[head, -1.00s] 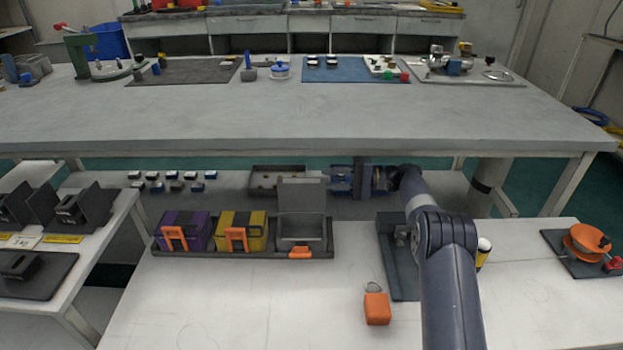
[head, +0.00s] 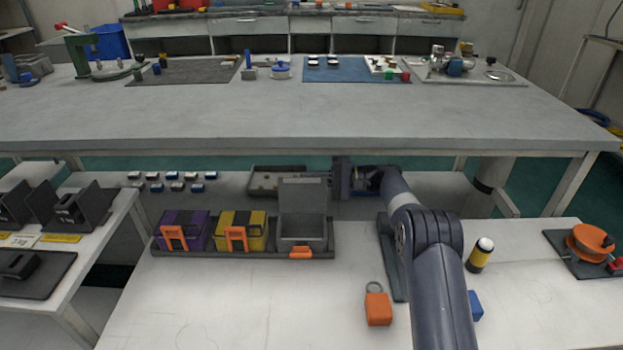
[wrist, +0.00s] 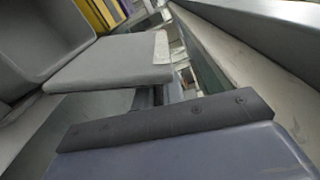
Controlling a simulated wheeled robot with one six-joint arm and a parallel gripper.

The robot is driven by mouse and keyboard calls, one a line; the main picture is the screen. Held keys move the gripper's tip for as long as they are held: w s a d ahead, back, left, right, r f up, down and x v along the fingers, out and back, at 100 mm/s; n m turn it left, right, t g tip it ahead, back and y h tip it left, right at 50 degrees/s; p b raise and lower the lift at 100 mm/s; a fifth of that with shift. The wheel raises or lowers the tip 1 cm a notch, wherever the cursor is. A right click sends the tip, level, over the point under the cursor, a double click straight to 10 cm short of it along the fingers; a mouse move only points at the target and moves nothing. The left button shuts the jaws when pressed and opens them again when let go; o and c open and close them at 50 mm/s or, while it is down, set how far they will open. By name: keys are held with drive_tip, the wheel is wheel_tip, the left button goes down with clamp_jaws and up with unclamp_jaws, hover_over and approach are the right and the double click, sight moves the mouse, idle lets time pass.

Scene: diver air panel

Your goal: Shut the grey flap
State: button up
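The grey flap (head: 303,195) is the lid of the open grey box (head: 303,229), right of the yellow box. It stands upright at the box's back edge. In the wrist view the flap (wrist: 112,62) is a pale slab beside the box's hollow inside (wrist: 35,35). My gripper (head: 322,177) is at the flap's upper right edge, partly behind it, pointing left. Whether it touches the flap is unclear. The fingers are small and partly hidden, so their opening cannot be made out. An orange latch (head: 301,252) hangs at the box's front.
A purple box (head: 187,225) and the yellow box (head: 240,225) with orange latches share the dark tray (head: 200,255). A grey workbench (head: 300,115) spans behind, above a lower shelf. An orange block (head: 378,309) lies in front.

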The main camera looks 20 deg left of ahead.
clamp_jaws()
